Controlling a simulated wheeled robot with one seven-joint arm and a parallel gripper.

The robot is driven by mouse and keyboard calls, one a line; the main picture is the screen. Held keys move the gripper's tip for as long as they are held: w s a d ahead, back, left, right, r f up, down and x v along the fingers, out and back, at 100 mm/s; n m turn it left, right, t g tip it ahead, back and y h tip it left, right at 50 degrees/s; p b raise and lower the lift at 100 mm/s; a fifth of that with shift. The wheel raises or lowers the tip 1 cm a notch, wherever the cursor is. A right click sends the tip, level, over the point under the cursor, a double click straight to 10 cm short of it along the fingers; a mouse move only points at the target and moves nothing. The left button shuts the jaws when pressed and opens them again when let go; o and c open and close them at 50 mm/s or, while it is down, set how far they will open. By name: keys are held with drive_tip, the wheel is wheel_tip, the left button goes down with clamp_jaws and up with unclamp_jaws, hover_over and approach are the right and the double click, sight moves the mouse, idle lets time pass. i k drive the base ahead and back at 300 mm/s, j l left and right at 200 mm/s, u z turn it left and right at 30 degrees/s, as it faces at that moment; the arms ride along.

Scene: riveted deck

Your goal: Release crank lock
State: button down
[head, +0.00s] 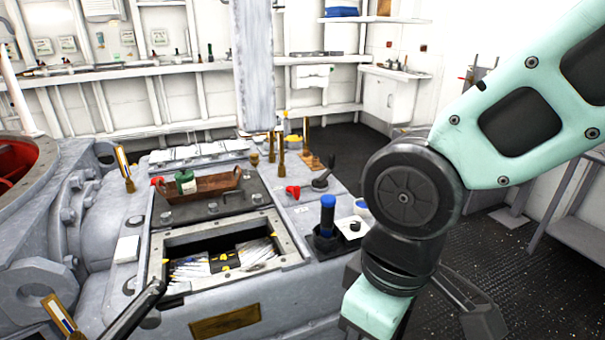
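No part is marked as the crank lock, so I cannot tell which one it is. A red handle (292,191) sits on the grey machine top right of the open hatch. A small black lever (322,180) stands behind it to the right. A blue-topped upright handle (327,215) stands in a dark base at the machine's right side. A dark bar (135,310) like a crank arm slants up at the lower left, its lower end cut off. My arm comes down at the right and leaves the frame at the bottom; my gripper's fingertips do not show.
An open hatch (160,258) with small pale items inside lies in front of a brown tray (163,195) holding a green container (185,182). Brass fittings (281,150) stand behind. A grey column rises at the back. Dark riveted floor (520,265) is open on the right.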

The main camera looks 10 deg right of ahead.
sight(295, 191)
drive_tip(key=i+l+u, duration=0.1)
drive_tip(key=i+l, duration=0.15)
drive_tip(key=i+l+u, duration=0.1)
drive_tip(key=i+l, duration=0.15)
drive_tip(key=l, duration=0.25)
drive_tip(key=i+l+u, duration=0.1)
drive_tip(key=i+l, duration=0.15)
drive_tip(key=l, duration=0.2)
